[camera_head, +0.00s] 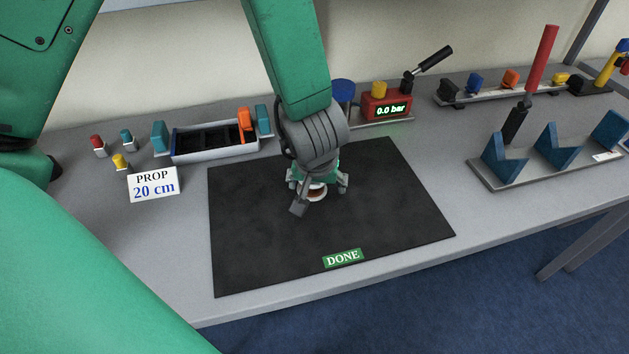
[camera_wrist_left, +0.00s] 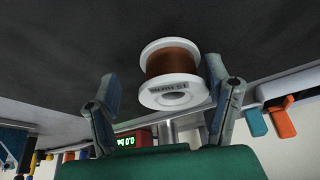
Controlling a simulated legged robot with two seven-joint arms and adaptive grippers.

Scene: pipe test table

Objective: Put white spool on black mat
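The white spool (camera_head: 312,193), wound with copper-brown wire, is on the black mat (camera_head: 385,205), mostly hidden by my left gripper in the head view. In the left wrist view the spool (camera_wrist_left: 174,75) shows clearly, with a label on its near flange. My left gripper (camera_head: 316,190) is low over the mat's upper middle. Its fingers (camera_wrist_left: 163,98) stand on either side of the spool, with a gap visible on the picture's left side; on the right, finger and spool overlap and contact is unclear. My right gripper is not in view.
A "DONE" label (camera_head: 343,258) lies at the mat's front edge.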

